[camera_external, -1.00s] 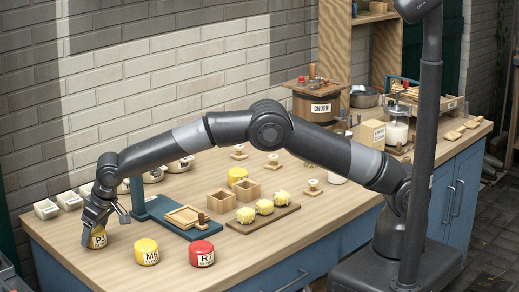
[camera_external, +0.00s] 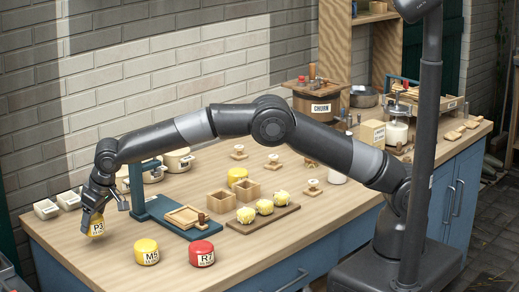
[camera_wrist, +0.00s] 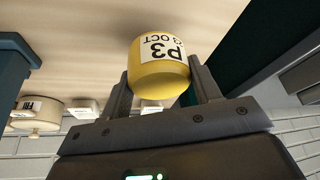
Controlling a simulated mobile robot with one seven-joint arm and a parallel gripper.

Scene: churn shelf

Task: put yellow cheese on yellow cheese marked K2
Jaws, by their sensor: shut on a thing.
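My gripper (camera_external: 103,207) is shut on a yellow cheese marked P3 (camera_external: 97,227), at the left end of the table. In the wrist view the yellow cheese (camera_wrist: 160,75) sits between both fingers, with its label showing upside down. The cheese appears slightly above the tabletop. A yellow cheese (camera_external: 146,245) with a label that looks like M5 stands to the right of my gripper, near the front edge. Another yellow cheese (camera_external: 238,173) stands behind the wooden boxes, partly hidden. No K2 mark is readable in these views.
A red cheese marked R7 (camera_external: 202,247) stands right of the M5 cheese. A blue-green press stand (camera_external: 168,212) rises just right of my gripper. Small yellow lumps lie on a board (camera_external: 272,221). Pale pots (camera_external: 177,161) stand behind. Bare tabletop lies around the front cheeses.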

